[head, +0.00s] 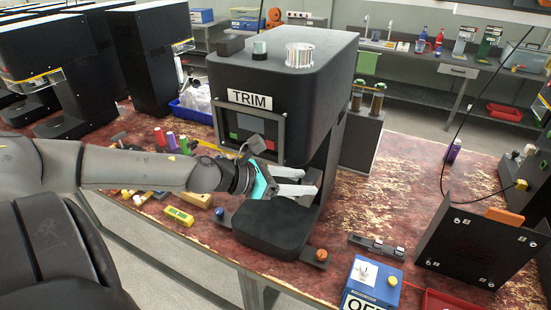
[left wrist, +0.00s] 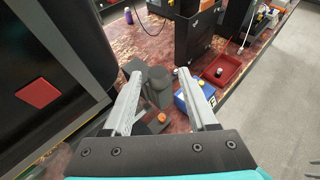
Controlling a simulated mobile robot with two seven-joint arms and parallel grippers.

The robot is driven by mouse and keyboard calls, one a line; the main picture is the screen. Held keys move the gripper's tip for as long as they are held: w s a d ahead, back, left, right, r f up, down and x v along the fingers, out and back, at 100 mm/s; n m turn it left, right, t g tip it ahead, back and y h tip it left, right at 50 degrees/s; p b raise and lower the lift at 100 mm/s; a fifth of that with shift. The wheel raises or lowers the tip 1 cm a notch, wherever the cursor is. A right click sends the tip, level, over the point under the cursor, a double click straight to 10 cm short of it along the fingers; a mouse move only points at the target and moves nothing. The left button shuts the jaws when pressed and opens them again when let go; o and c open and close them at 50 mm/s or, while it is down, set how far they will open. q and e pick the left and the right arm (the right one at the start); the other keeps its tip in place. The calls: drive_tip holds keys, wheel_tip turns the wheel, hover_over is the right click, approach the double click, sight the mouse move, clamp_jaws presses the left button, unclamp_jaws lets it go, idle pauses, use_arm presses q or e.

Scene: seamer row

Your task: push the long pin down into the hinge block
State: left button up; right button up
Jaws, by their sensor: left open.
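My left gripper (head: 309,182) is open and empty in front of the black TRIM machine (head: 232,140), above its black rounded base (head: 275,230). In the left wrist view the two fingers of the gripper (left wrist: 159,74) stand wide apart. I cannot make out the long pin or the hinge block for certain in either view. My right gripper is not in view.
An orange knob (head: 321,255) sits at the base's right corner. A small grey button strip (head: 377,246), a blue switch box (head: 372,282) and a black upright panel (head: 475,245) stand to the right. Coloured bottles and a yellow block (head: 179,216) lie left. The worn red tabletop (head: 410,190) is clear behind the strip.

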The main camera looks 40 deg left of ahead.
use_arm(q)
drive_tip(key=shift+p+v, duration=1.7)
drive_tip(key=shift+v, duration=0.15)
drive_tip(key=p, duration=0.4)
approach(304, 180)
drive_tip(key=v, duration=0.6)
drive_tip(key=shift+s, duration=0.4)
drive_tip(key=shift+a, duration=0.1)
